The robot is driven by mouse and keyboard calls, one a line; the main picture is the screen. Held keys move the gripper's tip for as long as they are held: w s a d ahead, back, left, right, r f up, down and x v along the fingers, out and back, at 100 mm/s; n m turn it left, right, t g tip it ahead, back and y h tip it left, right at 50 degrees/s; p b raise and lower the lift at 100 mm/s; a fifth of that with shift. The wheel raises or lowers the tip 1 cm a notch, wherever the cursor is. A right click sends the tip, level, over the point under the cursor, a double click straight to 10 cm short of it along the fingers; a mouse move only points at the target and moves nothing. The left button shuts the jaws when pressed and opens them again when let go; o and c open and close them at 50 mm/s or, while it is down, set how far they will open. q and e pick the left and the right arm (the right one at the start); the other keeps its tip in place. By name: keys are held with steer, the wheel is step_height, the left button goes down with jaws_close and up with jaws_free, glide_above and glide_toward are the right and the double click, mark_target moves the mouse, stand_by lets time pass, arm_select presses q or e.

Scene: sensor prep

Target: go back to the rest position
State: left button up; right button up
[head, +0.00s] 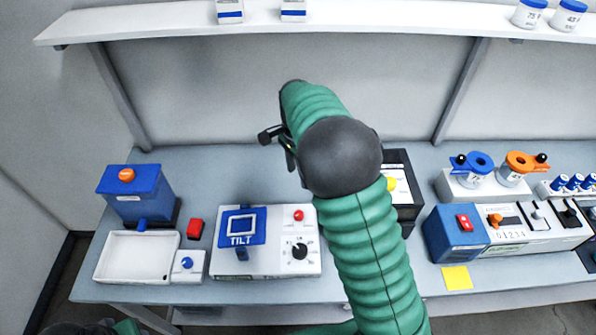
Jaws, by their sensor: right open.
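My right arm, ribbed green with a dark grey joint, rises from the bottom edge over the bench and bends in the middle of the view. My right gripper (278,146) is small and black, just left of the dark joint. It is open, with nothing seen between its fingers, and appears raised above the bench near the back wall. My arm hides part of it. A bit of dark and green arm shows at the bottom left edge; my left gripper is not in view.
The grey bench (190,165) holds a blue box (137,195), white tray (130,267), TILT device (268,262), dark box (402,215) partly behind my arm, blue switch box (452,236) and slider panel (525,238). A white shelf (400,22) runs overhead. The bench's back left is clear.

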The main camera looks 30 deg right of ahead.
steer(key=shift+s, duration=0.15)
steer(key=s+a+f+n+t+b, duration=0.1)
steer(key=s+a+f+n, duration=0.2)
steer(key=s+a+n, duration=0.3)
steer(key=s+a+f+n+t+b, duration=0.1)
steer(key=s+a+f+n, duration=0.3)
steer(key=s+n, duration=0.6)
steer(key=shift+s+a+f+n+t+b, duration=0.15)
steer(key=shift+a+f+n+t+b, duration=0.15)
steer(key=shift+a+n+b, duration=0.45)
steer(key=shift+s+a, duration=0.2)
steer(key=shift+a, duration=0.1)
steer(key=shift+w, duration=0.1)
